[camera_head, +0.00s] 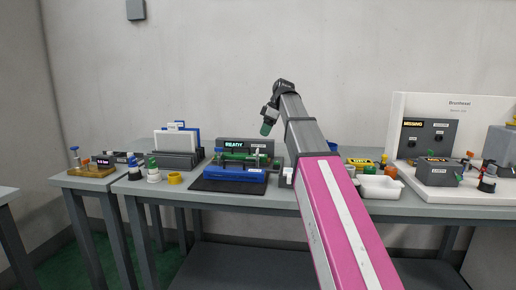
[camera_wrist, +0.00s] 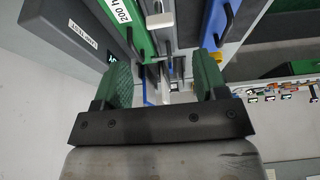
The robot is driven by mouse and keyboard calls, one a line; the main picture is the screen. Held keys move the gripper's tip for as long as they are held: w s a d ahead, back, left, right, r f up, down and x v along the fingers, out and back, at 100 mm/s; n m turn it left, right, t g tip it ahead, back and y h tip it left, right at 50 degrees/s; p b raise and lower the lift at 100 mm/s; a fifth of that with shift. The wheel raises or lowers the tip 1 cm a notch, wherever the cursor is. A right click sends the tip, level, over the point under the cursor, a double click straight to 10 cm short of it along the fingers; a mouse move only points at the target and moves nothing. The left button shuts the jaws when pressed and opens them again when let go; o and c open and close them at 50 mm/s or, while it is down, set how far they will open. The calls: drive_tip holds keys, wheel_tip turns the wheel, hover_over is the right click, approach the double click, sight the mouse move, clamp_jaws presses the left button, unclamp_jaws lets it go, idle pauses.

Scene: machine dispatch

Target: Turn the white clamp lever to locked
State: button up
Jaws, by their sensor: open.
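The blue clamp fixture (camera_head: 228,175) stands on the dark mat, with a green cylinder (camera_head: 240,157) lying along it. My gripper (camera_head: 266,127) is raised above and behind its right end, fingers pointing down. In the wrist view my gripper (camera_wrist: 161,65) has its two green fingers spread apart, with nothing held between them. A white block (camera_wrist: 160,20) on a metal stem lies beyond the fingertips and looks like the lever's handle, though I cannot be sure. The fixture's blue side (camera_wrist: 214,22) is at right. My arm hides part of the bench; the lever's position cannot be told.
A READY display (camera_head: 236,143) stands behind the fixture. A white tray (camera_head: 380,187) and a dark MISSING panel (camera_head: 428,137) are to the right. There is clear air around my gripper.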

sight(258, 149)
drive_tip(key=x, duration=0.8)
drive_tip(key=shift+a+f, duration=0.1)
drive_tip(key=shift+f, duration=0.3)
drive_tip(key=c, duration=0.9)
